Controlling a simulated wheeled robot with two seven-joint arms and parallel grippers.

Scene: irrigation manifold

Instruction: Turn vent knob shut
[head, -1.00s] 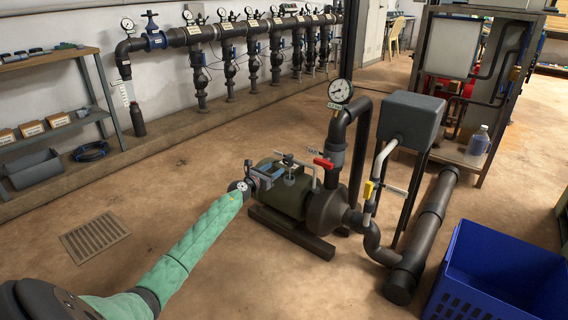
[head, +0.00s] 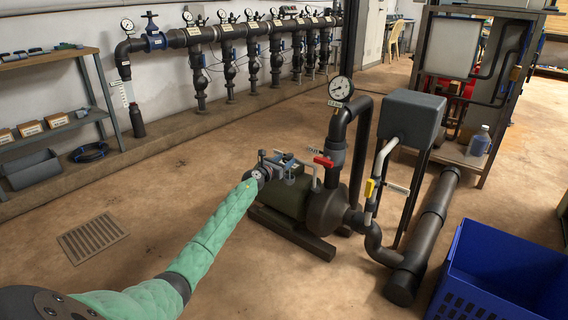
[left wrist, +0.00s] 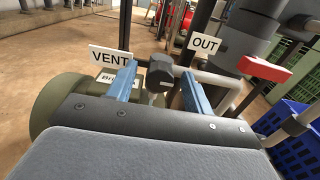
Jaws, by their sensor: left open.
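The vent knob (left wrist: 160,73) is a small dark knob on a pale stem, beside a white VENT sign (left wrist: 109,58) in the left wrist view. My left gripper (left wrist: 160,80) is open, with one blue finger to each side of the knob in that view. Gaps show between the knob and both fingers; how deep it sits between them I cannot tell. In the head view my left gripper (head: 277,166) is above the green pump motor (head: 283,197), and the knob is hard to make out there. My right gripper is not in view.
A red lever (head: 323,162) and the pump's upright pipe (head: 337,133) with a gauge (head: 340,89) stand just right of the gripper. A white OUT sign (left wrist: 205,43) is close by. A yellow lever (head: 369,187) and a blue crate (head: 470,285) are further right.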

